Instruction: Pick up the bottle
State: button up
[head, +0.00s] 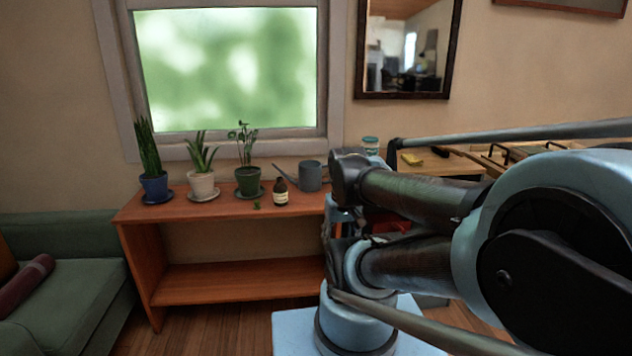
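A small dark brown bottle (280,192) with a pale label stands upright on the top of the wooden shelf unit (165,207), near its front edge. It is just left of the grey watering can (310,176). My arm fills the right side of the head view, folded, with its links to the right of the bottle and apart from it. My gripper cannot be made out in this view.
Three potted plants on saucers, in blue (154,188), white (202,187) and green (248,181) pots, stand left of the bottle. A green sofa (75,290) is at the left. A desk (440,165) with a jar (370,145) and tools stands behind my arm.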

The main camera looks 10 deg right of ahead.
aim_at(279, 188)
jog(key=u, duration=0.25)
jog(key=k, duration=1.3)
jog(key=z, duration=0.8)
jog(key=i, duration=1)
jog(key=u, duration=0.05)
